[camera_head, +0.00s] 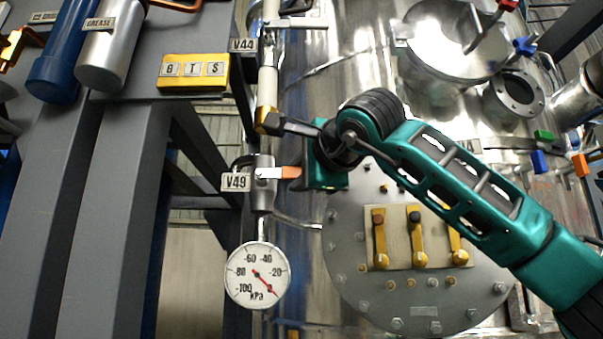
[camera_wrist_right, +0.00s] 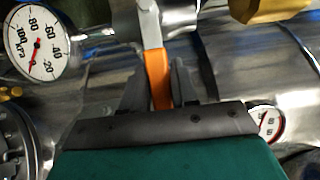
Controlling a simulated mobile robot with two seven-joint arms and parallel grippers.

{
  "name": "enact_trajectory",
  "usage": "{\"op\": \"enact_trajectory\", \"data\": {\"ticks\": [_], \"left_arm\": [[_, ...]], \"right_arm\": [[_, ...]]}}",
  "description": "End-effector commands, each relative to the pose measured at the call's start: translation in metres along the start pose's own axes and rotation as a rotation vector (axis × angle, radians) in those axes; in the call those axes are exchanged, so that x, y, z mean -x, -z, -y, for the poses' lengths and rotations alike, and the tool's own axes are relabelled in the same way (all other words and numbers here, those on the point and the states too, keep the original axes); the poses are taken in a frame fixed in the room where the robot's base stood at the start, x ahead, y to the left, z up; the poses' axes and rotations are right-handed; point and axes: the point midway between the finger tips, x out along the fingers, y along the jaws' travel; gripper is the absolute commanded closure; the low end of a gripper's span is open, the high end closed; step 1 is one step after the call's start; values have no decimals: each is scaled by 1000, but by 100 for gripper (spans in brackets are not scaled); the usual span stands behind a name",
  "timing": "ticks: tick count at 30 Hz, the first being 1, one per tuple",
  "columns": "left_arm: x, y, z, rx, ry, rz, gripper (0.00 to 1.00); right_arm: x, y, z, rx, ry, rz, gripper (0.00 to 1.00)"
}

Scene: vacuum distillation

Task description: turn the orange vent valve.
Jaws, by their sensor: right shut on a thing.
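The orange vent valve handle (camera_head: 290,172) is a short lever on the metal valve body (camera_head: 264,175) tagged V49, above a round pressure gauge (camera_head: 258,275). The lever sticks out to the right in the head view. My right gripper (camera_head: 303,173) is at the lever's outer end, its fingers mostly hidden by my own arm. In the right wrist view, the orange handle (camera_wrist_right: 157,72) lies between the dark fingers of my right gripper (camera_wrist_right: 157,90), which is shut on it. My left gripper is not in view.
A yellow fitting (camera_head: 268,120) sits just above the valve on the vertical pipe. The large steel vessel (camera_head: 300,95) is close behind, with a flange plate (camera_head: 350,275) carrying yellow handles (camera_head: 417,240). A grey shelf frame (camera_head: 120,170) stands at left.

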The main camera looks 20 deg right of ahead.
Motion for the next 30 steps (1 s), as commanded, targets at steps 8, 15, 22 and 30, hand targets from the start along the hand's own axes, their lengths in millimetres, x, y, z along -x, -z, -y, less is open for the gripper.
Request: {"op": "enact_trajectory", "data": {"ticks": [8,15,22,30], "left_arm": [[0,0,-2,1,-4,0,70],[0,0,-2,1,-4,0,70],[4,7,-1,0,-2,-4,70],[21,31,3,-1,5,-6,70]], "right_arm": [[0,0,0,0,-2,0,100],[0,0,-1,0,-2,0,100],[0,0,4,25,-13,1,100],[0,0,18,158,-68,0,100]]}}
